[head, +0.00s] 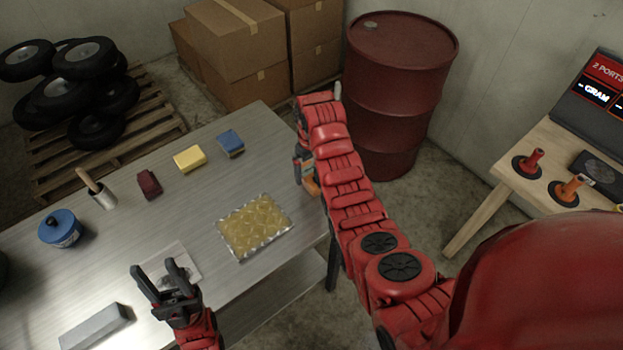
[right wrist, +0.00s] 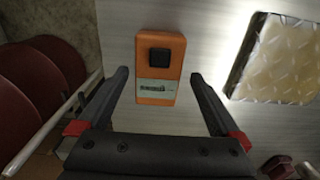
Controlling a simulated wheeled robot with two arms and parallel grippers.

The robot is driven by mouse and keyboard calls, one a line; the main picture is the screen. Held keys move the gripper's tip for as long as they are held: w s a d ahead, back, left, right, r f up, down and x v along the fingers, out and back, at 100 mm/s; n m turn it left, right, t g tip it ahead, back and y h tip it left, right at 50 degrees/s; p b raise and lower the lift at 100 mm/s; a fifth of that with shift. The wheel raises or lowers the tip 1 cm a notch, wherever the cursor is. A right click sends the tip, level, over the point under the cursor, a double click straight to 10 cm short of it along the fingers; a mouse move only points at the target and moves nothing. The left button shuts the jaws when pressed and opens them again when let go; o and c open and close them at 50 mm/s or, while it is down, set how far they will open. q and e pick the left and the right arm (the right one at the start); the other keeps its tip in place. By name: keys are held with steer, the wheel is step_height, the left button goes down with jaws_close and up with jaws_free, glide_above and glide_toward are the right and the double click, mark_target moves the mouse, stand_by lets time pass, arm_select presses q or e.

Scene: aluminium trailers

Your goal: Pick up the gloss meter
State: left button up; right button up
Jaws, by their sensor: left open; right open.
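The gloss meter appears to be the orange box-shaped device (right wrist: 160,99) with a black square on top and a small pale display, lying on the metal table. In the head view only a bit of its orange body (head: 312,184) shows beside my right arm, near the table's right edge. My right gripper (right wrist: 159,76) is open, its fingers on either side of the device in the right wrist view; I cannot tell whether they touch it. In the head view the right gripper (head: 301,165) is partly hidden by its arm. My left gripper (head: 163,272) is open and empty over the table's front.
A yellowish tread plate (head: 254,226) lies left of the device. The table also holds a blue block (head: 230,143), yellow block (head: 190,158), dark red block (head: 149,183), brush cup (head: 103,199), blue-lidded tin (head: 60,229) and grey bar (head: 95,327). A red drum (head: 398,95) stands behind.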

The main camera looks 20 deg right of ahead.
mark_target(311, 174)
step_height(311, 174, down, 2)
steer(key=shift+w+d+f+p, duration=0.1)
steer(key=shift+w+f+p, duration=0.05)
steer(key=shift+p, duration=0.65)
steer(key=shift+f, duration=0.6)
steer(key=c, duration=1.5)
steer(key=shift+c, duration=0.2)
steer(key=shift+r, duration=0.1)
